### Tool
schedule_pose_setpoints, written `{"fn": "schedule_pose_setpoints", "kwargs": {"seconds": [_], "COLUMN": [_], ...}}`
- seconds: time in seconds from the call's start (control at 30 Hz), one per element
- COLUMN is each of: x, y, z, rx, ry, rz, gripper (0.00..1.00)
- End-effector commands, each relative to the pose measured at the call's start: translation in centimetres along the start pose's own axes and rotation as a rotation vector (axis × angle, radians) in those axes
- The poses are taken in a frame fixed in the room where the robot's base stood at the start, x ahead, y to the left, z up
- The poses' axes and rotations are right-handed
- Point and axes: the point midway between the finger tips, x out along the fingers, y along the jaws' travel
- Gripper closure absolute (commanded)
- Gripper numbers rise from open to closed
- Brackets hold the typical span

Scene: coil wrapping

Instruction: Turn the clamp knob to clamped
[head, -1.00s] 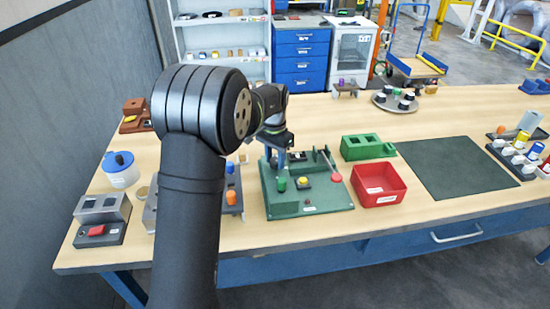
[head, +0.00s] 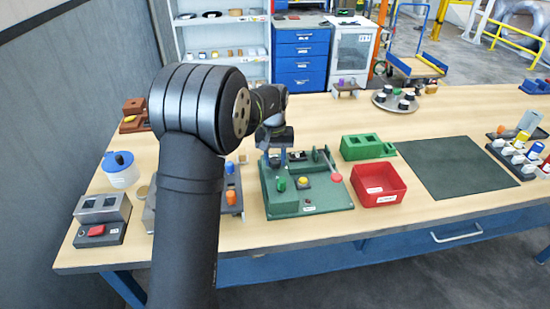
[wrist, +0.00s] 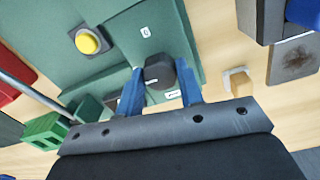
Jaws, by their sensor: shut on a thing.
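The clamp knob (wrist: 160,70) is a dark, faceted knob on the green fixture plate (wrist: 100,60). In the wrist view, my gripper (wrist: 160,86) has its two blue fingers on either side of the knob, shut on it. Small white labels (wrist: 172,94) lie beside the knob; I cannot read them clearly. In the head view, my gripper (head: 275,158) is at the back left of the fixture plate (head: 330,203), and the knob is hard to make out there.
The plate also carries a yellow button (head: 303,181), a green knob (head: 281,184) and a red-ended lever (head: 335,177). A red bin (head: 378,197) and green block (head: 367,147) stand to the right. The dark mat (head: 455,167) is bare.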

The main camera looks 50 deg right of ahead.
Motion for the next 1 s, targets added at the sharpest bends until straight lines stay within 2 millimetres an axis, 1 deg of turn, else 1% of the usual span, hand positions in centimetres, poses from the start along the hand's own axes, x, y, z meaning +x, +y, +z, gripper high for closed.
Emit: {"fn": "schedule_pose_setpoints", "kwargs": {"seconds": [0.5, 0.53, 0.63, 0.9, 1.0], "x": [-0.03, -0.03, -0.03, -0.05, -0.50], "y": [0.02, 0.02, 0.02, 0.01, 0.01], "z": [-0.02, -0.02, -0.01, -0.01, -0.03], "rx": [-0.021, -0.021, -0.020, -0.019, -0.019], "ry": [0.002, 0.001, 0.001, 0.001, 0.002], "rz": [0.001, 0.001, 0.000, 0.000, 0.000], "gripper": [0.89, 0.64, 0.44, 0.44, 0.44]}}
